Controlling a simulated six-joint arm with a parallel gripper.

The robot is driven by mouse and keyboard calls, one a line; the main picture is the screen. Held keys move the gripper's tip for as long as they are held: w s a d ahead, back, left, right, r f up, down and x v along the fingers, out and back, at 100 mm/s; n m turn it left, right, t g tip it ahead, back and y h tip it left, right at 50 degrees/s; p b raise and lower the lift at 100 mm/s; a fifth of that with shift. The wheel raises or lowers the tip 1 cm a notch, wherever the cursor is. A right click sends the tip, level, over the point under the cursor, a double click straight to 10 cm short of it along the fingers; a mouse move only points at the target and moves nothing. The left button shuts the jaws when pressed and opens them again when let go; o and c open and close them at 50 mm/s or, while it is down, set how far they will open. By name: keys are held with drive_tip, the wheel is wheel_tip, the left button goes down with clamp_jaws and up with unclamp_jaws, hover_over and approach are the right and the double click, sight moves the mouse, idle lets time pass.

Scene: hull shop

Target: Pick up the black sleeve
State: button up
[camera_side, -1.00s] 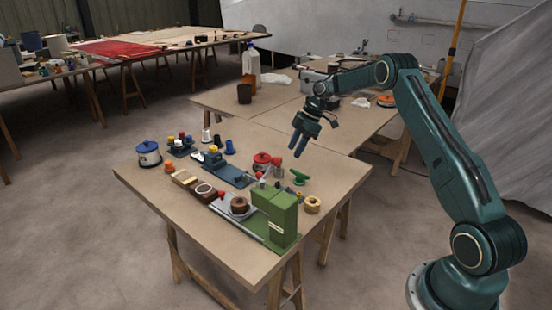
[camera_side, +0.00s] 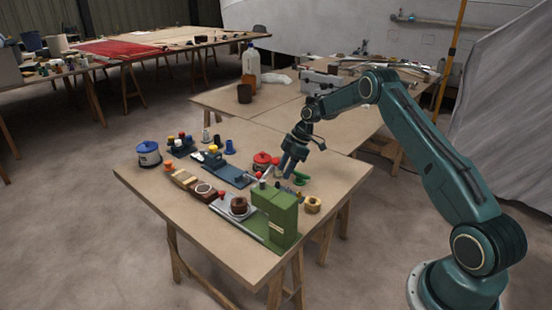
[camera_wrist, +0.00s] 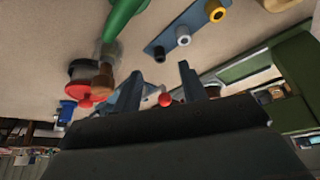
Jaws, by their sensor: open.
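The black sleeve (camera_wrist: 160,53) shows in the wrist view on a blue-grey strip (camera_wrist: 170,45), beside a white sleeve (camera_wrist: 183,37) and a yellow sleeve (camera_wrist: 214,10). It lies just beyond my fingertips, a little above the gap between them in the picture. My gripper (camera_wrist: 160,82) is open with nothing between its fingers. In the side view my gripper (camera_side: 288,170) points down over the table's right part, behind the green block (camera_side: 275,215). I cannot make out the black sleeve in the side view.
A green handled piece (camera_side: 300,178) and a red-lidded pot (camera_side: 262,160) stand close to my gripper. A red ball knob (camera_wrist: 165,100) shows between the fingers in the wrist view. A yellow ring (camera_side: 312,205) lies near the right edge.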

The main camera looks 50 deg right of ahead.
sight(278, 183)
drive_tip(key=shift+x, duration=2.6)
drive_tip(key=shift+r, duration=0.1)
clamp_jaws()
